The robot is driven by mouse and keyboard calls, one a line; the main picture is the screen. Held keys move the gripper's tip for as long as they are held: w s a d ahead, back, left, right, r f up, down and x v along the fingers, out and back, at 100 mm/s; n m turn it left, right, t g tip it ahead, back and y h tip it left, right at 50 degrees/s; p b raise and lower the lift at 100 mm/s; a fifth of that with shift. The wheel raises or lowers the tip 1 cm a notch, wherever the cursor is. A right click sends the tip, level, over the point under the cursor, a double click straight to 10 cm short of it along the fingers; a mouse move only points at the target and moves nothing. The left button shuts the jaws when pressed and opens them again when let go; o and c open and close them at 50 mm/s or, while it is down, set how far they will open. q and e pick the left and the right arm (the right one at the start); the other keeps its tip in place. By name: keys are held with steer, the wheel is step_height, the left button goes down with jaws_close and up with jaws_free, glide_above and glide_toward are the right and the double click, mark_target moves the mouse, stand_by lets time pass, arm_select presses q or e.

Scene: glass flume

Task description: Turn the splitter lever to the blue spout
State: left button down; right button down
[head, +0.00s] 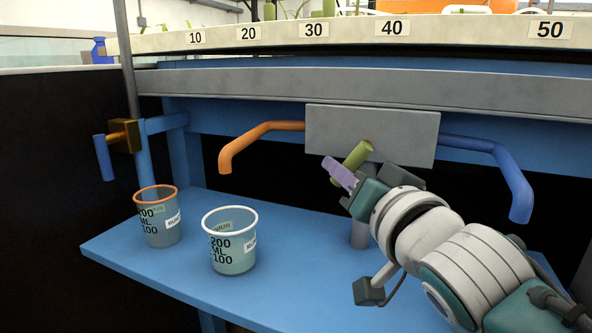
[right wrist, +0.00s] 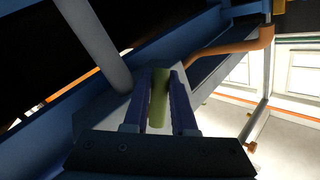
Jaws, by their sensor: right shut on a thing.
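The splitter lever (head: 354,156) is a short olive-green bar in front of the grey splitter box (head: 330,125), slanting from lower left to upper right. My right gripper (head: 341,174), with purple fingers, is shut on the lever. In the right wrist view the lever (right wrist: 159,98) lies between the two fingers. The blue spout (head: 505,170) leaves the box to the right and bends down. The orange spout (head: 245,138) leaves to the left and bends down; it also shows in the right wrist view (right wrist: 228,48). My left gripper is not in view.
An orange-rimmed cup (head: 160,228) and a white-rimmed cup (head: 232,252) stand on the blue shelf (head: 300,285), left of my right arm. A blue-handled valve (head: 104,157) is on the pipe at left. The numbered flume edge (head: 280,40) runs above.

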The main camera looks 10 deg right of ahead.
steer(key=shift+r+p, duration=0.15)
steer(key=shift+p, duration=0.35)
steer(key=shift+s+d+n+g+h+p, duration=0.5)
steer(key=shift+n+g+h+p, duration=0.6)
steer(key=shift+p, duration=1.5)
steer(key=shift+s+d+n+g+h+p, duration=0.25)
steer(key=shift+d+n+g+h+p, duration=0.35)
steer(key=shift+n+g+p, duration=1.55)
steer(key=shift+s+d+n+g+h+p, duration=0.4)
steer(key=shift+d+n+g+h+p, duration=0.35)
steer(key=shift+p, duration=2.35)
steer(key=shift+a, duration=0.1)
steer(key=c, duration=0.7)
jaws_free()
steer(key=shift+c, duration=0.2)
